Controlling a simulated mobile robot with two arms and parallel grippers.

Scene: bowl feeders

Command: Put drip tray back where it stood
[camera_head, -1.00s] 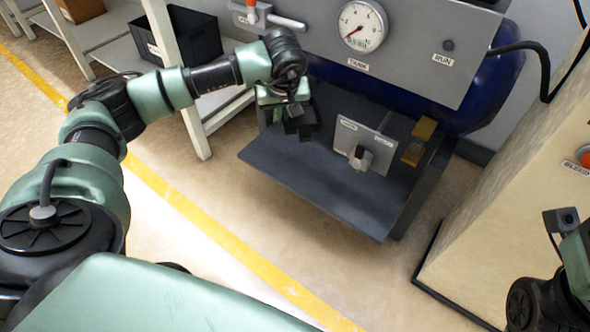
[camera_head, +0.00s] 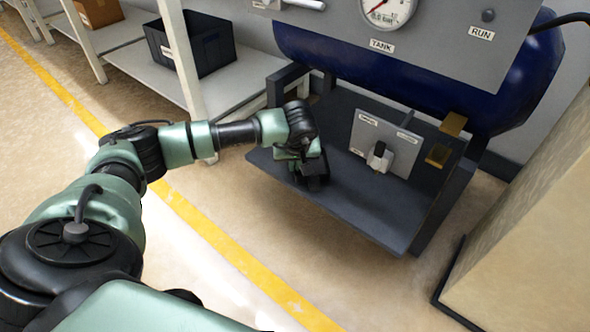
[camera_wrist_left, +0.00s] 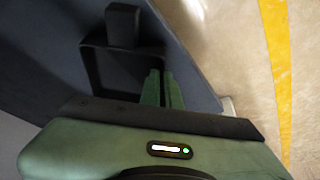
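The drip tray (camera_wrist_left: 92,68) looks like a small dark open tray with a raised block on its far side in the left wrist view. In the head view it is a small dark shape (camera_head: 313,168) at the left front of the dark shelf (camera_head: 350,205), mostly hidden by my gripper. My left gripper (camera_wrist_left: 161,88) has its green fingers close together at the tray's right rim and appears shut on it; it also shows in the head view (camera_head: 302,166). I cannot tell whether the tray touches the shelf. My right gripper is not in view.
A blue tank (camera_head: 430,100) and gauge panel (camera_head: 440,40) are behind. A black bin (camera_head: 190,45) sits on the left rack. The shelf's front middle is clear.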

